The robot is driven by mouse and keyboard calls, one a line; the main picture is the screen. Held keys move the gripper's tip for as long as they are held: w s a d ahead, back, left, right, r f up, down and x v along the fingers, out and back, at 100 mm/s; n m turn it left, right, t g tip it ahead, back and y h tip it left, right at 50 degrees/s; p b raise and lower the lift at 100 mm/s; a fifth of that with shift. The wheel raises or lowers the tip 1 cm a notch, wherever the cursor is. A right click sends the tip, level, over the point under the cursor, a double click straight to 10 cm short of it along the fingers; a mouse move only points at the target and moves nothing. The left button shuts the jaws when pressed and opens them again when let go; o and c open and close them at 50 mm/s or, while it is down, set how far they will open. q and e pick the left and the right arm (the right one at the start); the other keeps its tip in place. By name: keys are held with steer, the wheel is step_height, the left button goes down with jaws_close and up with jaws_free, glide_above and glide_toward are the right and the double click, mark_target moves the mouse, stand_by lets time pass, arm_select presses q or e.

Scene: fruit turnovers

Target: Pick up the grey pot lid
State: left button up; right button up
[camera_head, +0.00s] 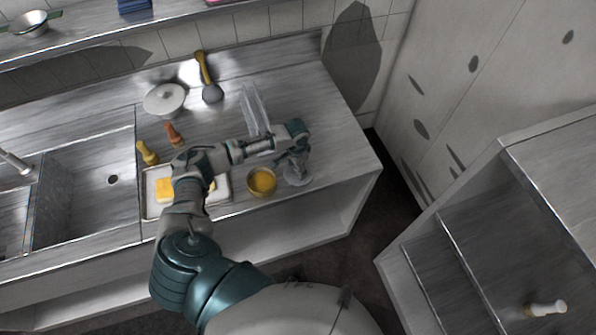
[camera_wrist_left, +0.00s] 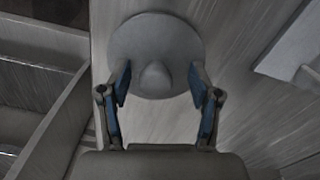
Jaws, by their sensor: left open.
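The grey pot lid (camera_head: 298,178) lies on the counter near its front right edge, just right of a bowl. In the left wrist view the lid (camera_wrist_left: 153,33) is a round grey disc with a knob in its middle. My left gripper (camera_head: 295,161) is above the lid and partly hides it. In the wrist view the open left gripper (camera_wrist_left: 160,83) has one finger on each side of the knob, with clear gaps. Its fingers overlap the lid's near part in the picture; I cannot tell whether they touch it. My right gripper is not in view.
A bowl of yellow filling (camera_head: 262,182) stands close left of the lid. A tray (camera_head: 152,205) with yellow pieces is partly behind my arm. A clear rack-like object (camera_head: 254,108) and a lidded pot (camera_head: 164,98) stand farther back. The counter's right end (camera_head: 345,150) is free.

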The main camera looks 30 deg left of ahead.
arm_select(q)
steer(key=shift+f, duration=0.35)
steer(key=shift+d, duration=0.15)
steer(key=shift+c, duration=0.9)
steer(key=shift+d+r, duration=0.1)
steer(key=c, duration=1)
steer(key=shift+o, duration=0.2)
